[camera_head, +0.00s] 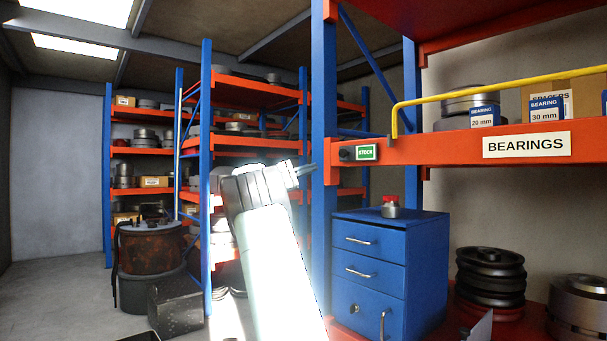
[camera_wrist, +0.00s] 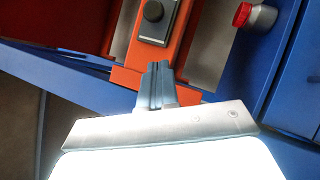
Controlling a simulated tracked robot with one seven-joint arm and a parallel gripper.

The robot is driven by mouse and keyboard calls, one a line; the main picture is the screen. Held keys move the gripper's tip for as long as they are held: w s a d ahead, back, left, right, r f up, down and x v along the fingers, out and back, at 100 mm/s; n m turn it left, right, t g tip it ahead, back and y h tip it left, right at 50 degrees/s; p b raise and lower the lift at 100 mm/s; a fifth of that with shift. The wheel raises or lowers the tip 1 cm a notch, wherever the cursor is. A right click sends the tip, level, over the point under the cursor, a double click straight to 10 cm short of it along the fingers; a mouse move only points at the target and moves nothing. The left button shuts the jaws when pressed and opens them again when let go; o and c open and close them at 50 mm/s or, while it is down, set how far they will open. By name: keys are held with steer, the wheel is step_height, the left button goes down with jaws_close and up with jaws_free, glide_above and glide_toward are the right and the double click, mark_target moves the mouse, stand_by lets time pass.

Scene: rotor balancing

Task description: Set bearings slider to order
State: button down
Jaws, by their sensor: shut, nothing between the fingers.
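The bearings slider (camera_head: 347,154) is a small dark knob at the left end of the orange shelf beam marked BEARINGS (camera_head: 526,145). Beside it on the right is a green label (camera_head: 366,152) that seems to read STOCK. In the wrist view the round black knob (camera_wrist: 153,11) sits on a grey plate near the top. My gripper (camera_head: 305,169) is shut and empty, to the left of the slider and a little lower. In the wrist view its closed fingertips (camera_wrist: 158,68) point up toward the plate, with a visible gap below the knob.
A blue upright post (camera_head: 323,100) stands just behind my fingertips. A blue drawer cabinet (camera_head: 372,270) with a red-topped item (camera_head: 390,207) on it stands below the beam. A yellow rail (camera_head: 480,92) runs above the beam, in front of boxed bearings (camera_head: 484,116).

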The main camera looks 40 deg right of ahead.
mark_target(345, 153)
steer(key=s+d+r, duration=0.3)
steer(key=s+d, duration=0.1)
steer(key=s, duration=0.1)
steer(key=shift+d, duration=0.3)
steer(key=shift+s, duration=0.1)
